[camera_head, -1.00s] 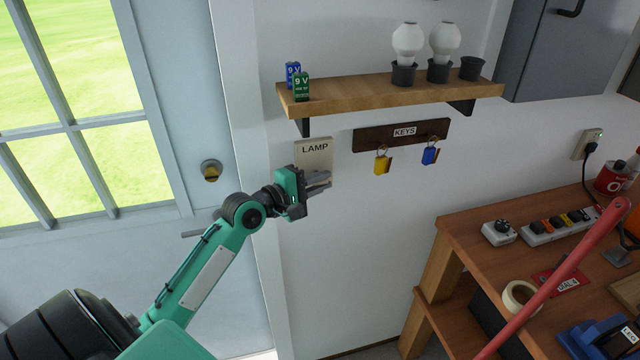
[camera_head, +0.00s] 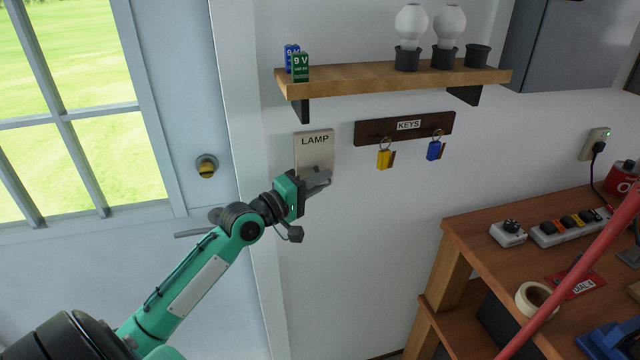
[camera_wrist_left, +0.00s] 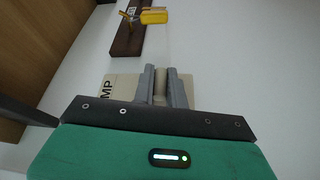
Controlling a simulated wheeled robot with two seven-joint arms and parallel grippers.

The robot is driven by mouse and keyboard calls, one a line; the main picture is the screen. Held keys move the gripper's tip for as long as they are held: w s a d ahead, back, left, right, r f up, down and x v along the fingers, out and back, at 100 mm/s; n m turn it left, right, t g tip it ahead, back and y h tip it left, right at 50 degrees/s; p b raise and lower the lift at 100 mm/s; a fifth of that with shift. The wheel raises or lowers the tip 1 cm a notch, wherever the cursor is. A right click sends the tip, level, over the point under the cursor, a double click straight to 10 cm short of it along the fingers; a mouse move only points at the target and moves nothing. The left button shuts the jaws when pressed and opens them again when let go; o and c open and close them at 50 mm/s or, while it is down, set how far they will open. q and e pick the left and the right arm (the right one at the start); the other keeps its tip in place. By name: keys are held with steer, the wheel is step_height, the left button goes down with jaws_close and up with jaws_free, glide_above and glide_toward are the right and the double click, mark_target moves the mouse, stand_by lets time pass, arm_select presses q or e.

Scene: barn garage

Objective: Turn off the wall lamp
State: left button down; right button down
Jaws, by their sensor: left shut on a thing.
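The beige switch plate marked LAMP (camera_head: 314,152) is on the white wall below the wooden shelf. It also shows in the left wrist view (camera_wrist_left: 118,90), partly covered by my fingers. My left gripper (camera_head: 320,179) is at the lower part of the plate. In the left wrist view, its grey fingers (camera_wrist_left: 166,72) are close together with a narrow beige piece between them, apparently the switch's lever. The lever is mostly hidden by the fingers. The wall lamp itself does not show clearly. My right gripper is not in view.
The shelf (camera_head: 380,77) with bulbs and 9 V batteries is above the plate. The KEYS board (camera_head: 390,128) with two hanging keys is just right of it. The door (camera_head: 180,190) is left. A cluttered workbench (camera_head: 470,222) stands right. The wall below the plate is bare.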

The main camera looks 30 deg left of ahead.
arm_select(q)
steer(key=shift+f, duration=0.15)
steer(key=c, duration=1.4)
jaws_free()
steer(key=shift+c, duration=0.2)
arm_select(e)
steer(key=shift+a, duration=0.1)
